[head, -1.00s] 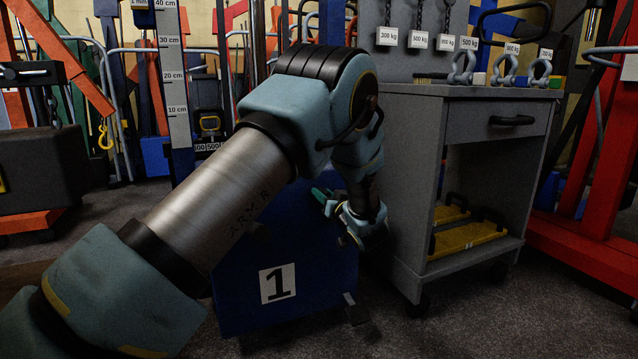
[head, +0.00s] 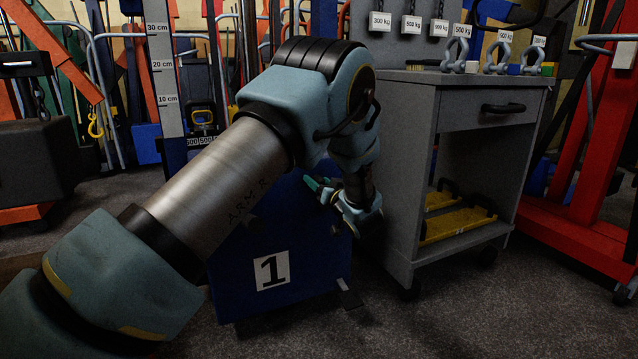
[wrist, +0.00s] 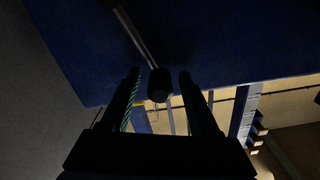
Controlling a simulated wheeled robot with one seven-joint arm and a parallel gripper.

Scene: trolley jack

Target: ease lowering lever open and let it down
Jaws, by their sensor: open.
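The blue trolley jack body (head: 305,270), marked with a "1" plate, stands on the floor behind my arm in the head view. In the wrist view its blue panel (wrist: 220,45) fills the upper part. A lever with a thin metal rod and black knob (wrist: 160,85) reaches down from that panel. My gripper (wrist: 160,78) is open, with one finger on each side of the knob and a visible gap on both sides. In the head view my gripper (head: 317,188) is small, beside the jack's upper right; I cannot make out the lever there.
A grey cart (head: 400,180) with a drawer and yellow items on its lower shelf stands close to the right of my gripper. A height scale (head: 162,70) rises behind the jack. A small pedal-like part (head: 347,294) sticks out low at the jack's right. Carpet in front is clear.

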